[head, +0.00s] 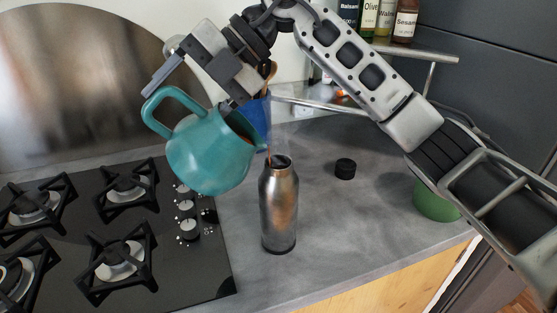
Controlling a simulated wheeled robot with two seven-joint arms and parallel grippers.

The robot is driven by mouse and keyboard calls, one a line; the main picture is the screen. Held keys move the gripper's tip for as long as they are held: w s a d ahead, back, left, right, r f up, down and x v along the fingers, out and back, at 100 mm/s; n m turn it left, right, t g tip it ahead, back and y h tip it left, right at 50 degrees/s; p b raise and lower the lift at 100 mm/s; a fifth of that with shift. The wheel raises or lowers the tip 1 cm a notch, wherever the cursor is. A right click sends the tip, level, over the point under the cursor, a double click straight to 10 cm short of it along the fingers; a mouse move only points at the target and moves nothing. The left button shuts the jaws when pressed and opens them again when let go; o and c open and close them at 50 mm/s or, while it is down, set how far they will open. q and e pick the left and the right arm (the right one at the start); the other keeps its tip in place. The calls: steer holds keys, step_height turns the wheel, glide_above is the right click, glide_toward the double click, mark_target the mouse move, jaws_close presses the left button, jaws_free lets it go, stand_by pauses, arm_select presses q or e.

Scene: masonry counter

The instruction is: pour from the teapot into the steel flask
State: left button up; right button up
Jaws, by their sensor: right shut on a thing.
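The teal teapot (208,152) is held in the air, tilted with its pouring edge down to the right. Brown liquid shows at its opening, and a thin brown stream appears to run down to the mouth of the steel flask (280,210). The flask stands upright and open on the grey counter, just right of and below the teapot. My right gripper (190,80) is above the teapot and shut on it; the exact contact is partly hidden by the gripper. My left gripper is out of view.
A black cap (345,169) lies right of the flask. The black cooktop (75,235) with several burners is at left. A blue container (258,112) stands behind the teapot. A green pot (434,204) sits at right, partly behind my arm. Bottles (404,25) stand on a rear shelf.

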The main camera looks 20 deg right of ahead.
mark_target(166, 147)
steer(key=shift+r, duration=0.15)
stand_by(0.5)
steer(key=a+f+h, duration=0.2)
steer(key=f, duration=0.1)
steer(key=a+f+h, duration=0.1)
steer(key=f, duration=0.1)
steer(key=shift+w+a, duration=0.1)
steer(key=shift+w, duration=0.2)
steer(key=shift+s+f, duration=0.1)
steer(key=shift+f, duration=0.35)
steer(key=a+f+g+h, duration=0.1)
steer(key=a+f+h, duration=0.4)
steer(key=f, duration=0.4)
steer(key=shift+w+m+h, duration=0.3)
steer(key=shift+w+h, duration=0.1)
steer(key=shift+h, duration=0.4)
